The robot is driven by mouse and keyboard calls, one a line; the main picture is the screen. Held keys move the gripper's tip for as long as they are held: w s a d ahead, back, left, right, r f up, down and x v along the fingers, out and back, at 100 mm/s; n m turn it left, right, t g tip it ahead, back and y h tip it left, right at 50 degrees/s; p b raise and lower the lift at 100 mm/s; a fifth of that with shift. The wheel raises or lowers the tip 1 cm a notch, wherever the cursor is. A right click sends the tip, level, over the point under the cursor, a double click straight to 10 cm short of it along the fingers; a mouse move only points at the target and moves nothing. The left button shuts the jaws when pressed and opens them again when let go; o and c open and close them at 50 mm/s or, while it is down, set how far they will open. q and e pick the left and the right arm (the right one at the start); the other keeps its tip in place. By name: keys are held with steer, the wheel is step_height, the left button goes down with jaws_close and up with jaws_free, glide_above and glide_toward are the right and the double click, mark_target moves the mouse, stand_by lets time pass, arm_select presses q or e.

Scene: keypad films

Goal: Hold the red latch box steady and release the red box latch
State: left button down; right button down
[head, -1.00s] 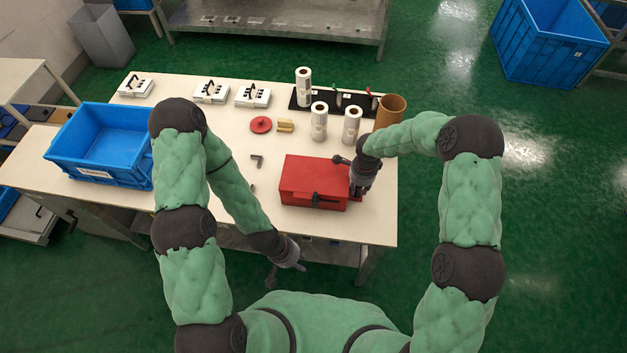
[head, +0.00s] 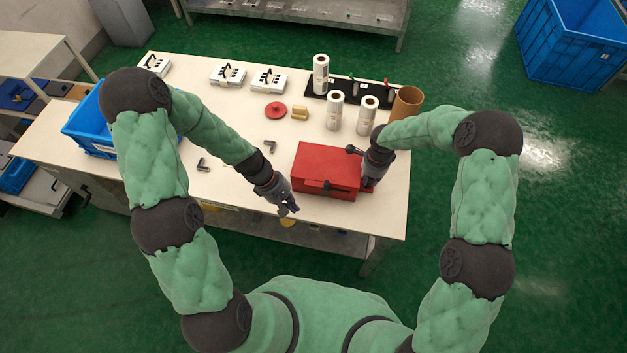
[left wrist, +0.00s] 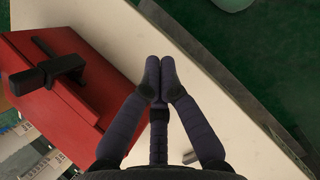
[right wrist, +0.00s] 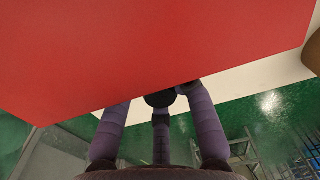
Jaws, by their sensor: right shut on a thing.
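The red latch box (head: 325,165) sits on the table near its front edge. Its black latch (head: 335,188) is on the front side; the latch also shows large in the left wrist view (left wrist: 50,70). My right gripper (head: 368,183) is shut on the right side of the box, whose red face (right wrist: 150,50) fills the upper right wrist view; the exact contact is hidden. My left gripper (head: 289,209) is left of the box at the table's front edge, apart from the latch. Its fingertips (left wrist: 160,75) are together, with nothing between them.
A blue crate (head: 88,128) stands at the table's left. White rolls (head: 335,110), a brown tube (head: 405,103), a red disc (head: 276,110) and white units (head: 228,74) lie farther back. Small dark brackets (head: 203,164) lie left of the box.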

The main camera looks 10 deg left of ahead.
arm_select(q)
steer(key=w+a+r+n+h, duration=0.1)
steer(key=w+a+r+n, duration=0.2)
steer(key=r, duration=0.3)
steer(key=w+a+r+n+h, duration=0.2)
steer(key=w+a+r, duration=0.1)
steer(key=r, duration=0.4)
steer(key=shift+n+t, duration=0.4)
steer(key=shift+d+f, duration=0.15)
glide_toward(323, 188)
step_height(323, 188, down, 4)
steer(key=shift+w+d+f, duration=0.1)
steer(key=shift+d+f, duration=0.1)
steer(key=shift+d, duration=0.75)
steer(key=shift+d+f, duration=0.15)
steer(key=shift+d, duration=0.8)
steer(key=shift+d, duration=0.1)
steer(key=d, duration=0.5)
